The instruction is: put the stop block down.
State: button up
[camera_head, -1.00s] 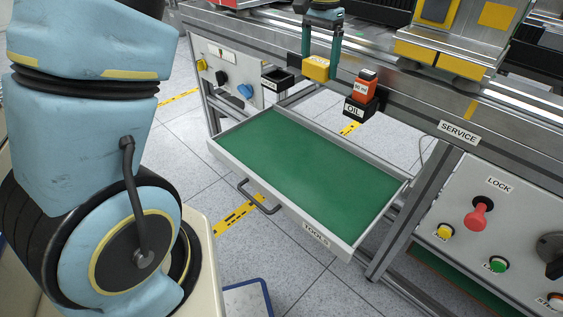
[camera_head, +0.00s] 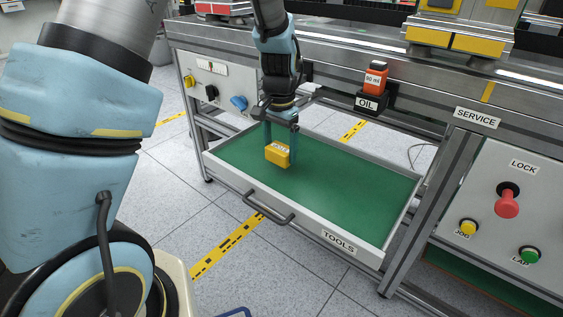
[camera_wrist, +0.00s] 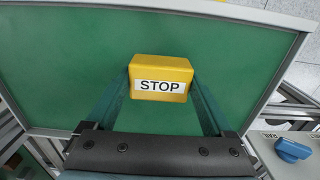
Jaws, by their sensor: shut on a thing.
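The stop block (camera_head: 277,154) is a small yellow block with a white label. In the wrist view the stop block (camera_wrist: 160,70) shows the word STOP, and it sits between the two fingers. My gripper (camera_head: 281,150) is shut on it and points down over the left part of the open drawer. The drawer (camera_head: 340,199) has a green bottom, pale walls and a TOOLS label on its front. I cannot tell whether the block touches the drawer bottom.
The drawer bottom is otherwise bare, with free room to the right. An orange bottle (camera_head: 375,77) stands in the black OIL holder (camera_head: 371,103) on the rail. A panel with a blue knob (camera_head: 239,103) is at left. The SERVICE panel has a red LOCK knob (camera_head: 507,204).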

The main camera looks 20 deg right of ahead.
aim_at(280, 160)
jog(key=shift+f, duration=1.85)
jog(key=shift+f, duration=0.15)
jog(key=o, duration=1.3)
notch_tip(280, 160, up, 12)
jog(key=shift+r+p, duration=0.2)
jog(key=shift+p, duration=0.3)
